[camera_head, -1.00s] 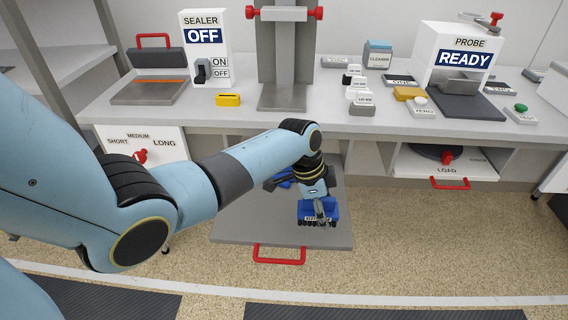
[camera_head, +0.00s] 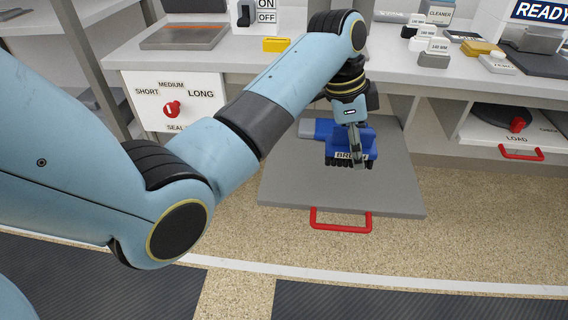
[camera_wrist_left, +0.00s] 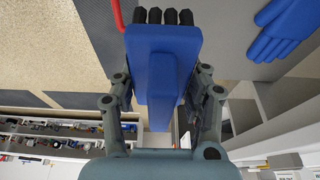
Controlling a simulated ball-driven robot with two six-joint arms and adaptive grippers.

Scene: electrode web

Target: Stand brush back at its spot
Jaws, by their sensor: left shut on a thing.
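The blue brush (camera_head: 367,142) has black bristles and a label reading BRUSH, partly covered by my gripper in the head view. My left gripper (camera_head: 354,150) is shut on it, with the bristles pointing toward the board's front edge. In the left wrist view the brush (camera_wrist_left: 160,60) lies between the fingers of my left gripper (camera_wrist_left: 163,95). It is over the grey pull-out board (camera_head: 390,195); I cannot tell whether it touches it. The marked spot for the brush cannot be made out. My right gripper is not in view.
Blue gloves (camera_wrist_left: 285,30) lie on the board beside the brush. The board has a red handle (camera_head: 341,219). The counter behind holds a sealer plate (camera_head: 185,37), a yellow block (camera_head: 276,45) and several labelled blocks. A LOAD drawer (camera_head: 516,139) is at the right.

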